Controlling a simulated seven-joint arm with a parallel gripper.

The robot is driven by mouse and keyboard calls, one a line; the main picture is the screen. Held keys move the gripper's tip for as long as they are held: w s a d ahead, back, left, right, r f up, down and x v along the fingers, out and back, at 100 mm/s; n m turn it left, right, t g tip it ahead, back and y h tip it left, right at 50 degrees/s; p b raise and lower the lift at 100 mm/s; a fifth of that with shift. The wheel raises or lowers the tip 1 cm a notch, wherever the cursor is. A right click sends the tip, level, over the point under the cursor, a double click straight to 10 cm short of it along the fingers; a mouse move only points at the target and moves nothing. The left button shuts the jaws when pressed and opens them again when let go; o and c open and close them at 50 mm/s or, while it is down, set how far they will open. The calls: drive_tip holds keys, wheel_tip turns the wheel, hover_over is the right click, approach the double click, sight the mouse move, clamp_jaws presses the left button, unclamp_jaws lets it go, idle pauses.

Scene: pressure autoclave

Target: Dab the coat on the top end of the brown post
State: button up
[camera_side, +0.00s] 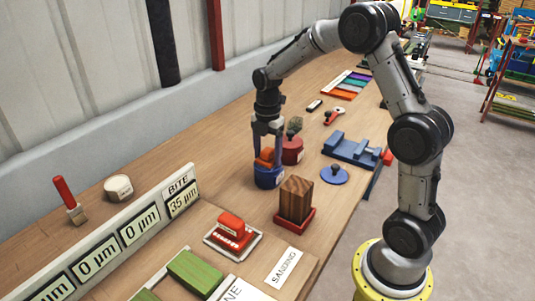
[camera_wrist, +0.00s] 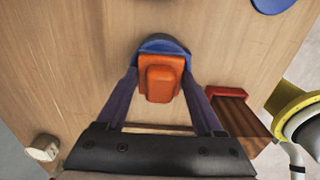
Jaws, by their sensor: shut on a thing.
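The brown post (camera_side: 296,197) is a wooden block standing upright in a red base (camera_side: 294,221), right of my gripper. It shows partly in the wrist view (camera_wrist: 238,118), at right. My gripper (camera_side: 267,145) points down, shut on an orange block (camera_wrist: 160,78) with a raised grip. The block (camera_side: 265,157) is at the mouth of a blue pot (camera_side: 269,179), whose blue rim (camera_wrist: 160,44) shows behind it in the wrist view. The block's lower side and the pot's inside are hidden, so I cannot tell how deep it sits.
A red pot (camera_side: 292,152) with a greenish lump stands just behind. A blue lid (camera_side: 334,175) and blue vise (camera_side: 352,149) are to the right. A red block on a tray (camera_side: 232,232), a SANDING card (camera_side: 283,268) and a gauge panel (camera_side: 120,238) are in front.

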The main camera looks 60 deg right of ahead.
sight(267, 150)
drive_tip(key=shift+r, duration=3.45)
drive_tip(key=shift+a, duration=0.1)
